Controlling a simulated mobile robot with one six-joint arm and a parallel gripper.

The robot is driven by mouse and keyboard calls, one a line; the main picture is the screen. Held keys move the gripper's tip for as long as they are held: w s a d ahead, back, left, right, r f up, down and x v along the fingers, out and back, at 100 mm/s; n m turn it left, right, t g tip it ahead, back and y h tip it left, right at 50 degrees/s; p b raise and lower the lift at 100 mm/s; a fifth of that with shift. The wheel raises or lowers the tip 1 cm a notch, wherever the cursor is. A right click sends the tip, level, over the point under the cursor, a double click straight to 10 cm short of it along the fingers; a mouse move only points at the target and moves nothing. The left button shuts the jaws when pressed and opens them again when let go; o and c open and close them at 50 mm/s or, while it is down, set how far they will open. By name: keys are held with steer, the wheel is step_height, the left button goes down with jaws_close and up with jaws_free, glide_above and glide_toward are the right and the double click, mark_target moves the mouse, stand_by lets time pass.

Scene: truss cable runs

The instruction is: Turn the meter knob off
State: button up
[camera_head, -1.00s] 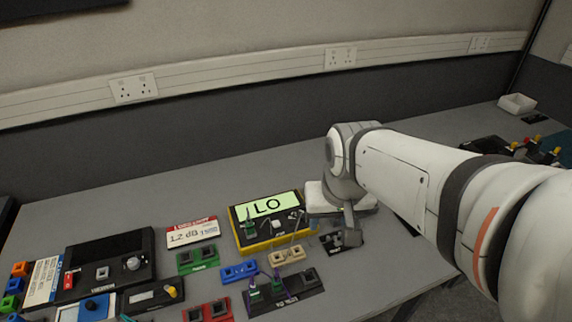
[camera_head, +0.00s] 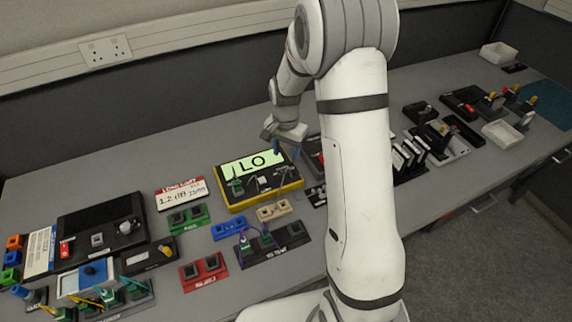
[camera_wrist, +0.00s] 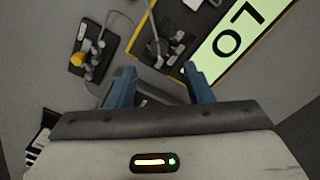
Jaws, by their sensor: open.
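The meter (camera_head: 232,204) is a yellow-edged black box with a pale green screen (camera_head: 254,163) reading "LO". A small light knob-like part (camera_head: 262,180) sits on its black face below the screen; its setting is too small to read. In the wrist view the meter's screen (camera_wrist: 238,32) fills the upper right, and a dark fitting with a cable shows beside it. My gripper (camera_head: 273,138) hangs above the meter's back right edge, with blue fingers.
A green plug with a cable stands on the meter's left side. A limit sign (camera_head: 182,194), a green socket block (camera_head: 187,216), a blue block (camera_head: 229,228) and a beige block (camera_head: 273,211) stand close by. More devices crowd the right; the back wall is behind.

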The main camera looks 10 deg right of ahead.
mark_target(286, 170)
step_height(286, 170, down, 7)
steer(key=shift+f+p, duration=0.15)
steer(key=shift+p, duration=0.45)
steer(key=c, duration=1)
